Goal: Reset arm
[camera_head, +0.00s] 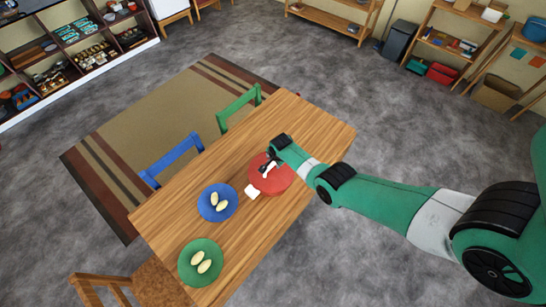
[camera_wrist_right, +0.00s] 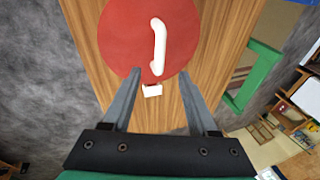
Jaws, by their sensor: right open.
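My right gripper (camera_head: 266,166) reaches in from the right over the red round plate (camera_head: 271,182) on the wooden table. In the right wrist view the gripper (camera_wrist_right: 160,74) is open, with nothing between its fingers. A white, curved, handle-like object (camera_wrist_right: 157,42) lies on the red plate (camera_wrist_right: 122,30) beyond the fingertips. A small white block (camera_head: 252,191) sits by the plate's edge. It also shows in the right wrist view (camera_wrist_right: 152,90), between the fingers as pictured but apparently below them. My left gripper is out of view.
A blue plate (camera_head: 205,213) and a green plate (camera_head: 187,272) each hold two pale oval items. A blue chair (camera_head: 172,158), a green chair (camera_head: 239,106) and a wooden chair (camera_head: 103,282) stand around the table. The table's far right end (camera_head: 318,122) is clear.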

